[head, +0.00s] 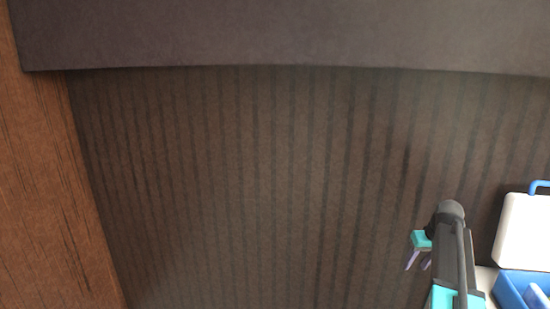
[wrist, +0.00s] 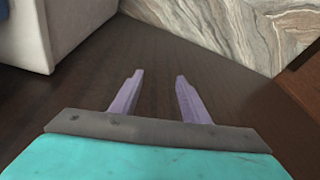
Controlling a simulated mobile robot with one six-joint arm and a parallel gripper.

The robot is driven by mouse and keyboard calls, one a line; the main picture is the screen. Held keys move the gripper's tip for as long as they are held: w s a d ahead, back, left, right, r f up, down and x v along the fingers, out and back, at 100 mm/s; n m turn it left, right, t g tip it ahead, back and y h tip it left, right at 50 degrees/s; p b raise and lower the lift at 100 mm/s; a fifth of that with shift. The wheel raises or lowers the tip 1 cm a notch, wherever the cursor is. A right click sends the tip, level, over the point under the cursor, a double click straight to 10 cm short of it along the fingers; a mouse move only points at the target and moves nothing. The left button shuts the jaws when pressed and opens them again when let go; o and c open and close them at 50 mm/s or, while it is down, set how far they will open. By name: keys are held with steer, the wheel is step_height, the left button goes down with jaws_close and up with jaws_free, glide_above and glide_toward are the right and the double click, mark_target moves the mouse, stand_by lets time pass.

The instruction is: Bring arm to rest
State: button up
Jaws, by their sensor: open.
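My gripper (head: 418,261) shows at the lower right of the head view, beside my dark arm link, with its purple fingers pointing down. In the wrist view my gripper (wrist: 156,88) has its two purple fingers apart, with nothing between them. The dark wooden floor or surface shows beyond the fingertips. No held object is in view.
A blue bin (head: 512,285) and a white case with a blue handle (head: 522,232) stand at the right edge, close to my arm. A brown wooden panel (head: 50,170) runs down the left. A marbled panel (wrist: 245,30) and a pale block (wrist: 25,35) border the wrist view.

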steer(key=s+a+f+n+g+y+b, duration=0.1)
steer(key=s+a+f+g, duration=0.15)
steer(key=a+f, duration=0.7)
steer(key=s+a+f+n+g, duration=0.1)
steer(key=s+a+f, duration=0.3)
steer(key=a+f, duration=0.55)
steer(key=s+a+f+n+g+y+b, duration=0.1)
steer(key=s+a+f+g, duration=0.15)
steer(key=a+f, duration=0.7)
steer(key=s+a+f+g, duration=0.1)
steer(key=s+a+f, duration=0.1)
steer(key=s+f, duration=0.4)
steer(key=s+a+f+m+g+h, duration=0.1)
steer(key=s+a+f, duration=0.2)
steer(key=s, duration=1.1)
steer(key=s+a+f+m+g+h, duration=0.1)
steer(key=s+a+f, duration=0.2)
steer(key=s+f, duration=0.7)
steer(key=shift+s+a+b, duration=0.2)
steer(key=shift+s+b, duration=0.05)
steer(key=shift+b, duration=0.15)
steer(key=shift+c, duration=1.4)
